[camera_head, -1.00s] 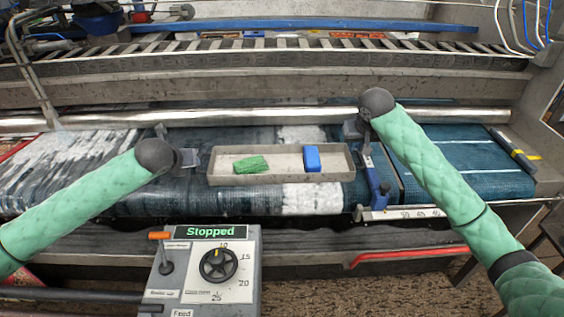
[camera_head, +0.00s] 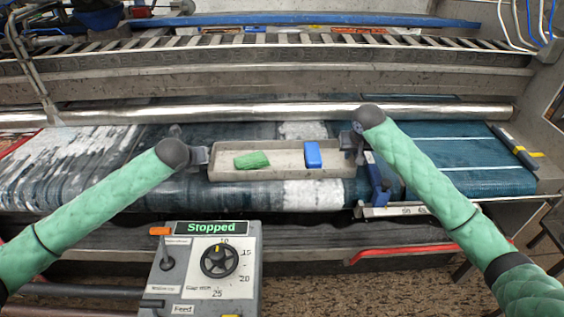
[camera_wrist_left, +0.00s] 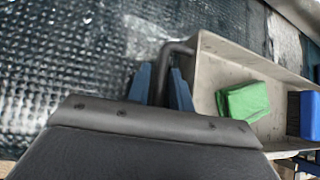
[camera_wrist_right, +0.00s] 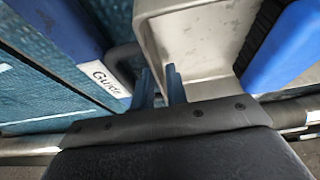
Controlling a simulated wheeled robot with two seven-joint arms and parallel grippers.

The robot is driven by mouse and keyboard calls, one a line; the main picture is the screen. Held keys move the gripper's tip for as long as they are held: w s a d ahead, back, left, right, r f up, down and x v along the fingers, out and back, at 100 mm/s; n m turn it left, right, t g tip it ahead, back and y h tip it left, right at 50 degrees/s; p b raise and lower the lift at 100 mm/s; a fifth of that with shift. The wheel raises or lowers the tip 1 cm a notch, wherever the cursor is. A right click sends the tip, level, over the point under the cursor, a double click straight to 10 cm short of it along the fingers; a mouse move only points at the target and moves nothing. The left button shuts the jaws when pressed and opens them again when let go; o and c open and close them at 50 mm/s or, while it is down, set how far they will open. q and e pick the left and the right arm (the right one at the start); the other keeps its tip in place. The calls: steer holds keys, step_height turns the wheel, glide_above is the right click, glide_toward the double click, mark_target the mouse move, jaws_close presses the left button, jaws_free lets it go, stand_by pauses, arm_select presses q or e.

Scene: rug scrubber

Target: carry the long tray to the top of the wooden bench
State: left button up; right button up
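The long tray (camera_head: 230,175) is a shallow grey tray lying on the dark blue rug, with a green cloth-like block (camera_head: 252,160) and a blue block (camera_head: 312,154) inside. My left gripper (camera_head: 206,156) is at its left end; in the left wrist view the parted fingers (camera_wrist_left: 160,88) stand on either side of a dark bar handle (camera_wrist_left: 176,48). My right gripper (camera_head: 350,141) is at the right end; in the right wrist view its fingers (camera_wrist_right: 160,84) are apart, with the handle bar (camera_wrist_right: 113,60) left of them.
A control box (camera_head: 205,265) reading "Stopped" stands in front. A blue guide lever (camera_head: 378,185) is close beside the tray's right end. A metal roller (camera_head: 250,112) runs behind the tray. A dark tool (camera_head: 512,147) lies at far right.

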arm_select(q)
jaws_close()
steer(key=shift+w, duration=0.1)
stand_by(1.6)
